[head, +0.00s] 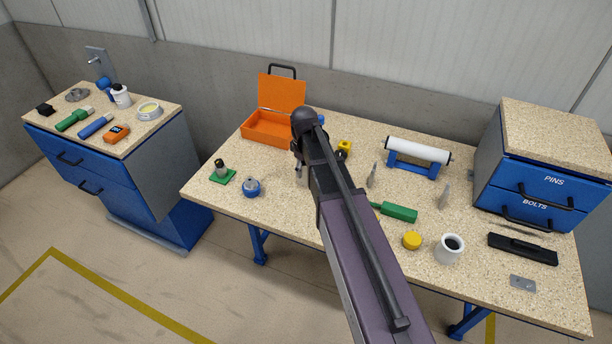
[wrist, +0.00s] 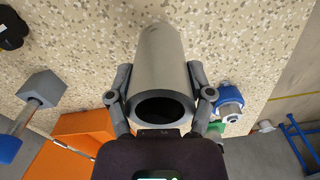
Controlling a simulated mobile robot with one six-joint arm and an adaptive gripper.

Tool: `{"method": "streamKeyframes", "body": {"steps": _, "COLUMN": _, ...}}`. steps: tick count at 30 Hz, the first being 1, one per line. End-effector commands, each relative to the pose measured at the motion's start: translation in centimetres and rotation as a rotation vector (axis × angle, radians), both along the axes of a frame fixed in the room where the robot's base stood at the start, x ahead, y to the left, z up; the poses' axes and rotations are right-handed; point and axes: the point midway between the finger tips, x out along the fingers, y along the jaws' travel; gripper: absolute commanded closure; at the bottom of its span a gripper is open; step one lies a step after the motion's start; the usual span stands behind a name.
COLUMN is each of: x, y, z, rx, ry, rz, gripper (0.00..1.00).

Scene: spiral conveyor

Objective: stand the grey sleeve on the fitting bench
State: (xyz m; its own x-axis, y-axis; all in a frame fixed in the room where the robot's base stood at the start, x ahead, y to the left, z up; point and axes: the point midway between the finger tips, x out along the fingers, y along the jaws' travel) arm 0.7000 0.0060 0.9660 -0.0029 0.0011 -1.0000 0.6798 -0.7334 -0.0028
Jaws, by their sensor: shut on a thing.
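The grey sleeve (wrist: 160,60) is a hollow cylinder with a dark bore at its near end. In the wrist view it lies between the two fingers of my gripper (wrist: 161,95), which is shut on its sides. In the head view my gripper (head: 299,166) is over the middle-left part of the fitting bench (head: 290,208), and my arm hides most of the sleeve. The speckled bench top shows behind the sleeve in the wrist view. I cannot tell whether the sleeve touches it.
An open orange case (head: 268,128) stands behind my gripper. A green-based part (head: 222,178) and a blue part (head: 252,187) stand to its left.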

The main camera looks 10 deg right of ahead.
Motion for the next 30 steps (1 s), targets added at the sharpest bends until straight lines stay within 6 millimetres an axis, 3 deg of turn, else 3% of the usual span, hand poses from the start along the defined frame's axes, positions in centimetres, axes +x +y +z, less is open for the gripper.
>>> {"method": "streamKeyframes", "body": {"steps": 1, "x": 0.0, "y": 0.0, "z": -1.0, "rx": 0.0, "ry": 0.0, "rz": 0.0, "gripper": 0.89}}
{"method": "streamKeyframes", "body": {"steps": 7, "x": 0.0, "y": 0.0, "z": -2.3, "rx": 0.0, "ry": 0.0, "rz": 0.0, "gripper": 0.89}}
{"method": "streamKeyframes", "body": {"steps": 26, "x": 0.0, "y": 0.0, "z": -2.9, "rx": 0.0, "ry": 0.0, "rz": 0.001, "gripper": 0.89}}
{"method": "streamKeyframes", "body": {"steps": 27, "x": 0.0, "y": 0.0, "z": -2.8, "rx": 0.0, "ry": 0.0, "rz": 0.001, "gripper": 0.2}}
{"method": "streamKeyframes", "body": {"steps": 29, "x": 0.0, "y": 0.0, "z": -2.8, "rx": 0.0, "ry": 0.0, "rz": 0.001, "gripper": 0.03}}
{"method": "streamKeyframes", "body": {"steps": 30, "x": 0.0, "y": 0.0, "z": -2.8, "rx": 0.0, "ry": 0.0, "rz": 0.001, "gripper": 0.0}}
